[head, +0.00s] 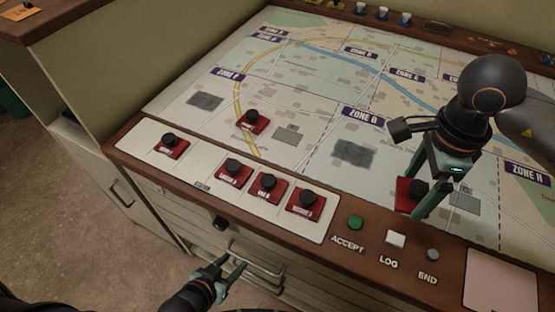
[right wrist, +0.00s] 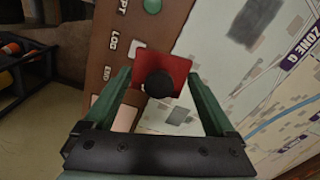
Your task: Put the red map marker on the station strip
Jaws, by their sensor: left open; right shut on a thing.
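A red map marker (head: 403,198) with a black knob is between the fingers of my right gripper (head: 424,207), at the map's front edge near the END button. In the right wrist view the marker (right wrist: 178,65) shows its red plate and round black knob between the fingertips. My right gripper is shut on it. I cannot tell whether it touches the map. The white station strip (head: 202,163) lies at the front left of the console, with several red markers on it and bare room around its left marker. My left gripper (head: 230,275) is open and empty, in front of the drawers.
Another red marker (head: 254,124) stands on the map (head: 310,90) in Zone F. A green ACCEPT button (head: 355,222), white LOG button (head: 396,239) and grey END button (head: 432,254) sit on the brown front edge. A pale pink pad (head: 500,285) is at the front right.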

